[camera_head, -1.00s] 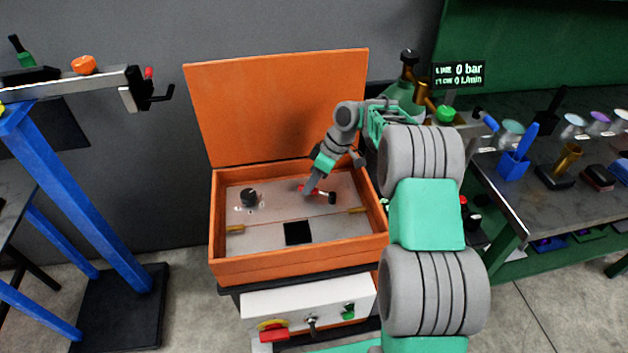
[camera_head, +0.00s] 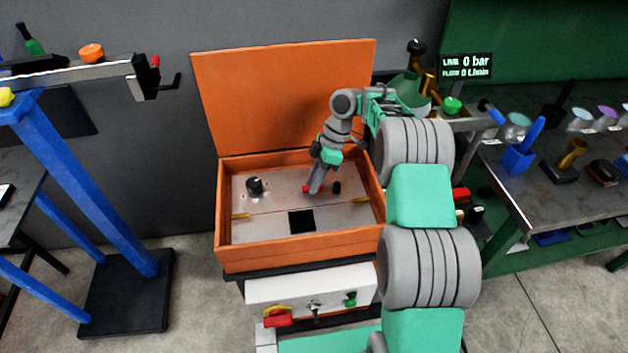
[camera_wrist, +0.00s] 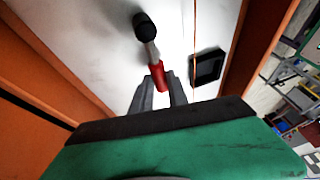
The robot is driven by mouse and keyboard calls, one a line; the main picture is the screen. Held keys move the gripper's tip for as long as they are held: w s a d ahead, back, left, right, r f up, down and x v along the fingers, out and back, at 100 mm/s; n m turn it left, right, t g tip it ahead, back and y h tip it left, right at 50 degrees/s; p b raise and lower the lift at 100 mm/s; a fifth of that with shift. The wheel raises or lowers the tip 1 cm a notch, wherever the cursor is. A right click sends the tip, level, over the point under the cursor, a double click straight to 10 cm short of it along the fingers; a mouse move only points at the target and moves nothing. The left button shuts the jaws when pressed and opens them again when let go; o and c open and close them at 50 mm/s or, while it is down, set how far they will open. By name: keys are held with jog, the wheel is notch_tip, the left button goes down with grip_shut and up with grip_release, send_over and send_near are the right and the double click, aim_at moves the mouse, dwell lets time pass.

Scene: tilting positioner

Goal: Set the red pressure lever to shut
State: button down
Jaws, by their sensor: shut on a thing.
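The red pressure lever (camera_head: 306,188) lies on the grey panel inside the open orange box, right of the panel's middle. In the wrist view, its red part (camera_wrist: 157,73) joins a short silver piece that leads to a black round knob (camera_wrist: 144,25). My gripper (camera_head: 312,191) reaches down into the box and is shut on the red part of the lever. In the wrist view, the two fingers of my gripper (camera_wrist: 160,82) stand on either side of the red part. My fingers hide part of the lever in the head view.
The box's orange lid (camera_head: 285,100) stands raised behind. A black knob (camera_head: 254,186) and a dark square opening (camera_head: 302,221) share the panel. A blue stand (camera_head: 95,190) is left, a cluttered bench (camera_head: 510,185) right.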

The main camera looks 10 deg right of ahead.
jog(key=c, duration=1.3)
grip_release()
jog(key=p+v, duration=0.5)
jog(key=v, duration=0.2)
jog(key=shift+r, duration=0.35)
jog(key=shift+d, duration=0.15)
